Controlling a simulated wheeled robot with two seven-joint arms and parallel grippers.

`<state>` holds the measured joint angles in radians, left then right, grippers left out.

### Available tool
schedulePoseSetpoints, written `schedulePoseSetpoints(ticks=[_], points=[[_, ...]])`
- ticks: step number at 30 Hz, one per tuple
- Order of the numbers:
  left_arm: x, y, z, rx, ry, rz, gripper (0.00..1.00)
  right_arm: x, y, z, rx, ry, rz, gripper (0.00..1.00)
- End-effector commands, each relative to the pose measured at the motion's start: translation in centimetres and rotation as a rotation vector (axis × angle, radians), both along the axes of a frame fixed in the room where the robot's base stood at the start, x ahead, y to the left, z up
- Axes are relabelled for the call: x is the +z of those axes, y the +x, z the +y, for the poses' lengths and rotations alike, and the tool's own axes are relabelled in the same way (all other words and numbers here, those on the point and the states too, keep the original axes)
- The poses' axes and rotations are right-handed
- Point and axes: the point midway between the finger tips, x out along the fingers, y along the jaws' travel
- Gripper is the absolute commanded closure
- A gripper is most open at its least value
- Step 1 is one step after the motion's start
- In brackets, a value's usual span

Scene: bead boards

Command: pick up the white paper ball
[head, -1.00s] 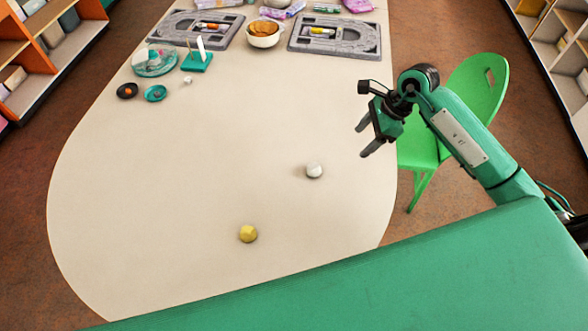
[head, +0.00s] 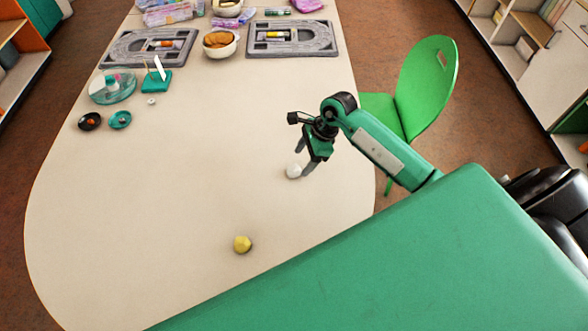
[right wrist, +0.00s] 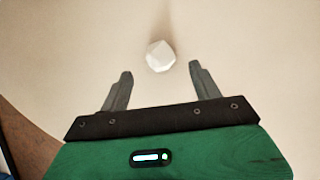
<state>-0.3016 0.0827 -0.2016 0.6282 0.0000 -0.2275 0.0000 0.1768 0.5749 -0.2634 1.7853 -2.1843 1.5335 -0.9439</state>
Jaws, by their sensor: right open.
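The white paper ball (head: 293,171) lies on the pale table (head: 200,200), toward its right side. It also shows in the right wrist view (right wrist: 160,56), just ahead of the fingertips and about midway between them. My right gripper (head: 302,160) is open and above the table right at the ball; in the right wrist view its two fingers (right wrist: 160,75) stand apart with nothing between them. The ball does not look held. My left gripper is not in view.
A yellow ball (head: 242,244) lies nearer on the table. Grey bead boards (head: 293,48), a bowl (head: 220,50), a teal stand (head: 156,86) and small dishes (head: 120,120) are at the far end. A green chair (head: 428,85) stands on the right. The table's middle is clear.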

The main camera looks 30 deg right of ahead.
Motion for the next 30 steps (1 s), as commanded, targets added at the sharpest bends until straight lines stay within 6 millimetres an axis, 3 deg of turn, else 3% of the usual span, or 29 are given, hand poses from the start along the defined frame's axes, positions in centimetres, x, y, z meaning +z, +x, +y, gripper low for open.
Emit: schedulePoseSetpoints(ticks=[12,20,27,30], points=[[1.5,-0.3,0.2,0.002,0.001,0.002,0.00,-3.9,0.5,1.8,0.000,0.002,0.002,0.36],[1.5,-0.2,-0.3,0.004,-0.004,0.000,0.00,-4.2,0.5,1.8,0.000,-0.001,0.000,0.36],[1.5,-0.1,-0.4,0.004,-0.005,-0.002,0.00,-4.2,0.5,1.8,0.000,0.000,0.000,0.79],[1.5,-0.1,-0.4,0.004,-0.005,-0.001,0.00,-4.2,0.5,1.8,0.000,0.000,0.000,0.84]])
